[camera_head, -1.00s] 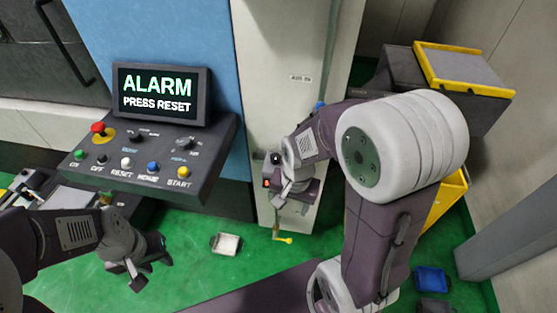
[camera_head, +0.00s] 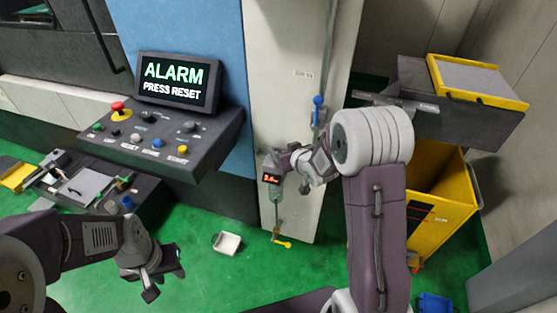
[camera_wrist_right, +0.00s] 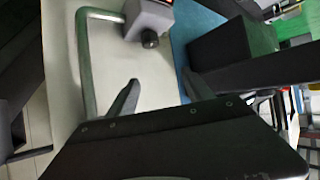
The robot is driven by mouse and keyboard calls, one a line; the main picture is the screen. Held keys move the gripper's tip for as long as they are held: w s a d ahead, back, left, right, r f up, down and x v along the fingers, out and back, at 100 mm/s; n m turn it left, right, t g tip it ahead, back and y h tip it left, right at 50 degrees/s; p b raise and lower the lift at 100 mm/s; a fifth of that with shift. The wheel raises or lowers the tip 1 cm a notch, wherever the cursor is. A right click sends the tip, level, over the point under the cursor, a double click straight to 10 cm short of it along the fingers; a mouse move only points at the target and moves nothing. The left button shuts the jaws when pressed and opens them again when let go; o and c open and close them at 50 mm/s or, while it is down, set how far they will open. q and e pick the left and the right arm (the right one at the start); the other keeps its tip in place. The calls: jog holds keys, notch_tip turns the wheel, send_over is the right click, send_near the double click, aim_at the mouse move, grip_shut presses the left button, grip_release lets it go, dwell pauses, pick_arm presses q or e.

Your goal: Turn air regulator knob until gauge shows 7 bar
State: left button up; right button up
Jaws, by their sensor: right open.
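The air regulator is a grey block on the pale cabinet column, with a small red lit gauge (camera_head: 271,178). Its digits are too small to read surely. In the right wrist view the grey regulator block (camera_wrist_right: 150,16) is at the top, and its dark round knob (camera_wrist_right: 149,40) points towards me. My right gripper (camera_head: 304,184) is beside the gauge, to its right. In the wrist view the right gripper (camera_wrist_right: 160,90) is open and empty, its fingers apart below the knob and not touching it. My left gripper (camera_head: 164,280) hangs open and empty over the green floor.
A control panel (camera_head: 218,138) and a screen reading ALARM, PRESS RESET (camera_head: 178,82) stand left of the column. A blue-handled valve (camera_head: 318,104) is above the regulator, a yellow lever (camera_head: 283,243) below. A yellow cart (camera_head: 450,210) stands right.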

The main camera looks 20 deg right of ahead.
jog(key=t+y+b, duration=0.1)
jog(key=b, duration=0.2)
send_near(277, 151)
jog(key=f, duration=0.1)
jog(key=p+x, duration=0.1)
jog(key=x, duration=0.8)
jog(key=shift+w+a+r, duration=0.15)
pick_arm(q)
notch_tip(277, 151, down, 3)
jog(key=shift+r, duration=0.15)
pick_arm(e)
jog(key=shift+w+t, duration=0.25)
jog(key=shift+t, duration=0.05)
grip_shut()
